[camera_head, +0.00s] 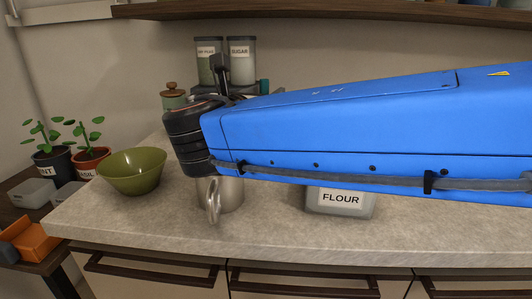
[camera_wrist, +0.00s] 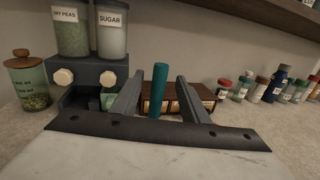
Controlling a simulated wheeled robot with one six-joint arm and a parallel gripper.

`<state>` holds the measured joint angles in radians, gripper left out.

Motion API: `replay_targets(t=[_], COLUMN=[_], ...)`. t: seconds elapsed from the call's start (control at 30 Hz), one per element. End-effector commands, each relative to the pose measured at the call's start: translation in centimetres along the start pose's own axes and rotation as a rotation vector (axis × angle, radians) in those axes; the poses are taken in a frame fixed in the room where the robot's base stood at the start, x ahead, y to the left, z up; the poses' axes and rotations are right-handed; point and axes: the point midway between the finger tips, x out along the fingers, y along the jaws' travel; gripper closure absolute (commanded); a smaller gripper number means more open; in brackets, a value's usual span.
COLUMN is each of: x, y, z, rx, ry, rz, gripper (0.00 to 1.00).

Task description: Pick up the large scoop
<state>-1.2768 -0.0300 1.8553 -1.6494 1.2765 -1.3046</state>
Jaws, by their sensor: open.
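A teal upright handle (camera_wrist: 159,92), which looks like that of the large scoop, stands in the middle of the wrist view. Nothing is held. In the head view my blue arm covers most of this area.
A dispenser with dry peas and sugar (camera_wrist: 113,38) stands left of the handle, beside a lidded jar (camera_wrist: 30,85). A brown rack (camera_wrist: 205,98) is behind; spice jars (camera_wrist: 268,88) stand right. A green bowl (camera_head: 132,172), metal pitcher (camera_head: 227,196) and flour container (camera_head: 340,203) are on the counter.

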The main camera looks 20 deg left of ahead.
Motion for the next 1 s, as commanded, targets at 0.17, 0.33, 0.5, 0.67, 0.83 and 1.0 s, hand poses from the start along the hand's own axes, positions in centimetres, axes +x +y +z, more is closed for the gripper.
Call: replay_targets(t=[0.17,0.33,0.5,0.67,0.83,1.0], x=[2.3,4.2,4.5,4.5,4.5,4.5], y=[0.1,0.2,0.2,0.2,0.2,0.2], z=[0.0,0.0,0.0,0.0,0.0,0.0], rx=[-0.001,0.0,0.0,0.0,0.0,0.0], ry=[-0.001,-0.001,0.0,0.0,0.0,0.0], rz=[-0.003,-0.002,0.0,0.0,0.0,0.0], gripper=[0.59,0.59,0.59,0.78,1.0,1.0])
